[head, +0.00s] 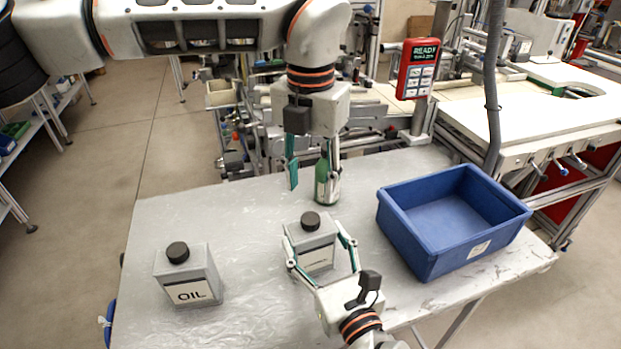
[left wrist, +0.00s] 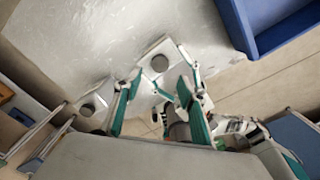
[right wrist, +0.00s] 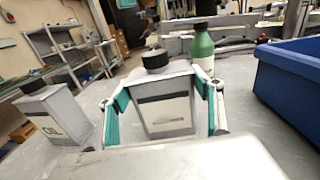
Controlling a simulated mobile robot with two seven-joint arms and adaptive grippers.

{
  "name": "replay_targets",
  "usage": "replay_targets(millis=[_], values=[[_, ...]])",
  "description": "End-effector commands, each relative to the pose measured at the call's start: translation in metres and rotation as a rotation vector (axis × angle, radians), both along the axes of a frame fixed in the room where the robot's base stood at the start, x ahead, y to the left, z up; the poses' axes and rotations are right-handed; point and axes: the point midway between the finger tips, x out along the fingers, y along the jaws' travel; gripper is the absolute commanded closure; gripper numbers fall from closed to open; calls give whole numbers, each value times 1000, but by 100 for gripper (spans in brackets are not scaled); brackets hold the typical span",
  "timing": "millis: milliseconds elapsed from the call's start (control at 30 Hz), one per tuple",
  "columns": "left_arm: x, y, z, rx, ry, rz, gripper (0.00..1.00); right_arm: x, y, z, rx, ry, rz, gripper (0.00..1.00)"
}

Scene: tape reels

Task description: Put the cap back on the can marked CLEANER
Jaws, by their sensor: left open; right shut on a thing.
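A grey can (head: 318,257) stands upright on the table, its label turned to my right wrist and too blurred to read. It also shows in the right wrist view (right wrist: 167,116) and left wrist view (left wrist: 168,48). A black cap (head: 310,221) sits on its top; the right wrist view shows the cap too (right wrist: 155,59). Whether it is screwed tight I cannot tell. My right gripper (head: 320,252) is shut on the can's sides, one finger on each side. My left gripper (head: 312,178) is open and empty, above and behind the can, fingers pointing down.
A grey can marked OIL (head: 190,285) with a black cap stands at left. A green bottle (head: 324,182) stands behind the gripped can, close to my left fingers. A blue bin (head: 430,235) is at right. The table (head: 245,225) is clear between the cans.

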Motion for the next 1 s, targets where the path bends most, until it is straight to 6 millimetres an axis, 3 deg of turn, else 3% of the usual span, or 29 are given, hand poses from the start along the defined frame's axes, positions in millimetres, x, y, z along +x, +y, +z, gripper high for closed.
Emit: replay_targets(millis=[267, 700, 1000], values=[[0, 0, -6, 1, 2, -2, 59, 0, 0, 0, 0, 0, 0, 95], [-1, 0, -66, 0, 2, -3, 59, 0, 0, 0, 0, 0, 0, 95], [0, 0, -80, 0, 0, -3, 59, 0, 0, 0, 0, 0, 0, 95]])
